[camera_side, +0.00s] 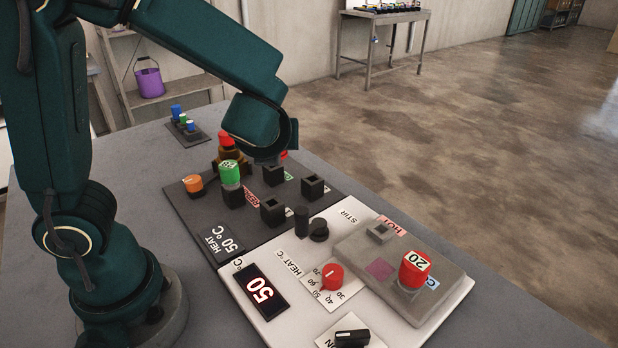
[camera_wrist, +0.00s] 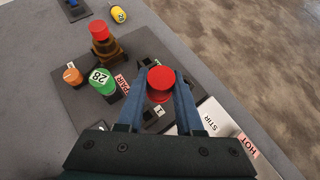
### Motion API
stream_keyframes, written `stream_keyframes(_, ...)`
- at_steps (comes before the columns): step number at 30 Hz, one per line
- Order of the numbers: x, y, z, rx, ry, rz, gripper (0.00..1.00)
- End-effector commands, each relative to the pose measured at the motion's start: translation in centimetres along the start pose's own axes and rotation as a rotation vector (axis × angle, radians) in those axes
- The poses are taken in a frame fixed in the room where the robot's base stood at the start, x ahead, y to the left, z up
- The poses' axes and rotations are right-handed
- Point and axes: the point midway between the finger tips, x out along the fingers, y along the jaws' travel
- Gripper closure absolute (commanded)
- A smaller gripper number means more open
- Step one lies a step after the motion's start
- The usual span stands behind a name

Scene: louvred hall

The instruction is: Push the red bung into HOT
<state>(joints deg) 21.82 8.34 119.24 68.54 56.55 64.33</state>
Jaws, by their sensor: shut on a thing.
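My gripper (camera_wrist: 162,88) is shut on a red bung (camera_wrist: 160,80), held between its two blue fingers above the dark board. In the side view my arm hides the fingers, and only a bit of the red bung (camera_side: 284,155) shows. In the wrist view the HOT label (camera_wrist: 250,147) is at the lower right, away from the gripper. I see nothing standing in the HOT socket.
A red stopper marked 20 (camera_side: 414,268) stands beside the C label on the grey block. A green bung (camera_side: 230,172), an orange bung (camera_side: 193,183) and a red-capped amber bottle (camera_wrist: 103,42) stand on the dark board (camera_side: 188,215). Black sockets, a red dial (camera_side: 332,276) and a display (camera_side: 262,290) are near.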

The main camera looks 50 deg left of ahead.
Motion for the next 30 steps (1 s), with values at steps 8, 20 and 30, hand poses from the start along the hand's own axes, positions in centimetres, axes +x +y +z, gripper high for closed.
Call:
stream_keyframes(8,2.0,-8.1,0.7,0.250,0.011,-0.372,1.00)
stream_keyframes(20,-2.7,-16.3,-2.3,0.696,-0.002,-0.977,1.00)
stream_keyframes(30,-6.3,-17.3,-4.7,0.878,0.002,-1.232,1.00)
